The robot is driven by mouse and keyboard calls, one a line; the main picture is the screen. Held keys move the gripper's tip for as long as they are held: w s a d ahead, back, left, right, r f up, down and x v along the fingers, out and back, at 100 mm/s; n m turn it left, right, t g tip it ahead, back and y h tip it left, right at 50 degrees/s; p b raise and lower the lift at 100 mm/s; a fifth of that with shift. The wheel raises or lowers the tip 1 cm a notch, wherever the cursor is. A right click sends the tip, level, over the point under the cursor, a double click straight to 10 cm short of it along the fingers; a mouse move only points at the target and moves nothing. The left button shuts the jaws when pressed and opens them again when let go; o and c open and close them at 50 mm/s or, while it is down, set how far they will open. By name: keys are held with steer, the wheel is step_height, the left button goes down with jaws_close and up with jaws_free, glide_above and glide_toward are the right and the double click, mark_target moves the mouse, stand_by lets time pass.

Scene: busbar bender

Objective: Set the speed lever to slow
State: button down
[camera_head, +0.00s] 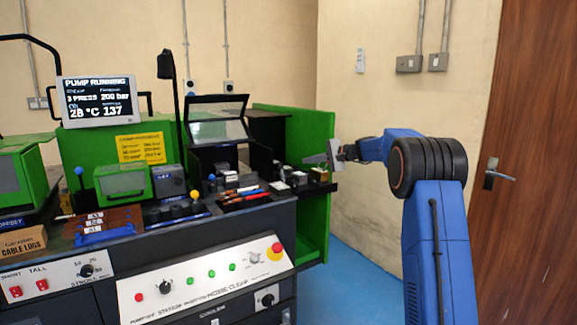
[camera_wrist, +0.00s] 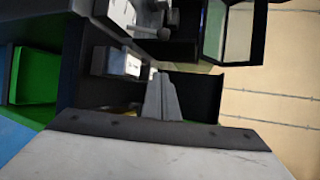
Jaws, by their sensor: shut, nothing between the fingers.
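My gripper (camera_head: 312,159) is shut and empty, at the right end of the bender, left of my blue arm. In the wrist view its closed fingers (camera_wrist: 162,100) point toward dark parts with white labels. Several ball-topped levers stand on the machine: one with a blue ball (camera_head: 79,171) at the left, one with a yellow ball (camera_head: 195,194) near the front edge, and a smaller blue ball (camera_head: 212,178) behind it. I cannot tell which is the speed lever; no slow marking is readable. My gripper is apart from these levers.
Small labelled blocks (camera_head: 298,178) sit on the dark ledge near my gripper. A tray of red-handled tools (camera_head: 243,197) lies left of them. The front panel (camera_head: 207,279) carries buttons and a red emergency stop (camera_head: 276,249). Blue floor is clear at right.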

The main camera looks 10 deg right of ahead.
steer(key=x, duration=1)
steer(key=shift+a, duration=0.15)
steer(key=shift+s+a+r, duration=0.2)
steer(key=shift+s+a, duration=0.1)
steer(key=shift+s, duration=0.3)
steer(key=shift+s+a+r, duration=0.15)
steer(key=shift+s+a, duration=0.1)
steer(key=shift+s, duration=0.35)
steer(key=shift+s+a+r, duration=0.2)
steer(key=shift+s+a, duration=0.1)
steer(key=shift+s, duration=0.25)
